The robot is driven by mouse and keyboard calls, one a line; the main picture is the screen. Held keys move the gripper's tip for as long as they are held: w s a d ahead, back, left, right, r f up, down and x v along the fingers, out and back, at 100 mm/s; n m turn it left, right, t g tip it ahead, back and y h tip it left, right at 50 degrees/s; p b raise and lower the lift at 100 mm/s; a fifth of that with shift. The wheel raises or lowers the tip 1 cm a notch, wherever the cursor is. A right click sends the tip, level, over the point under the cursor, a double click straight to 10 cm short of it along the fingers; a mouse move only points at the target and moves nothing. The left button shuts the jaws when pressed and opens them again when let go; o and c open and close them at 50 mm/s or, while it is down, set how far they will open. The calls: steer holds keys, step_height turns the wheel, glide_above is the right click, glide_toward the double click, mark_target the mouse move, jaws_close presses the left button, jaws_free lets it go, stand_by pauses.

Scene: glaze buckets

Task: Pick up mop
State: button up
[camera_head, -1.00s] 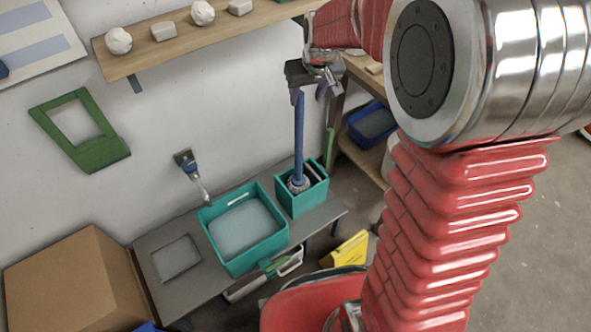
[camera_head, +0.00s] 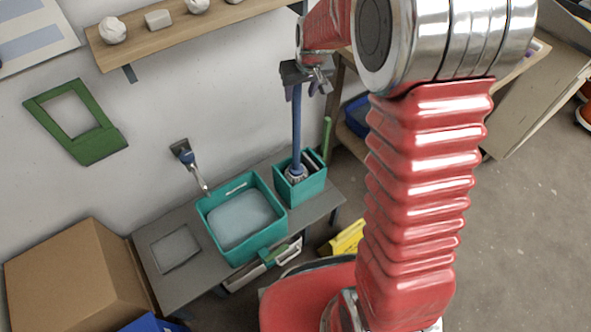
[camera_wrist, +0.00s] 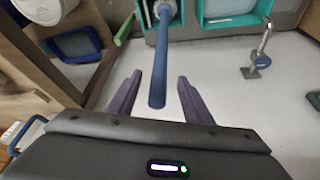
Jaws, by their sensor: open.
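The mop (camera_head: 297,130) has a blue handle and a pale head. It stands upright with its head down in a small teal bucket (camera_head: 308,190) on the grey bench. My gripper (camera_head: 307,88) is at the top of the handle, seen from the side in the head view. In the wrist view my gripper (camera_wrist: 160,78) has its two purple fingers open. The blue handle (camera_wrist: 159,70) shows between them, its end nearest the palm, with gaps on both sides. The fingers do not grip it.
A larger teal basin (camera_head: 262,245) of pale liquid stands left of the bucket. A shelf (camera_head: 165,42) with pale lumps is above left. A cardboard box (camera_head: 70,275) and a yellow object (camera_head: 343,238) are lower down.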

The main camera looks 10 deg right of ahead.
mark_target(296, 104)
steer(key=shift+x, duration=2.1)
steer(key=shift+x, duration=2.65)
steer(key=shift+c, duration=0.3)
steer(key=c, duration=1.1)
jaws_close()
steer(key=shift+r, duration=0.2)
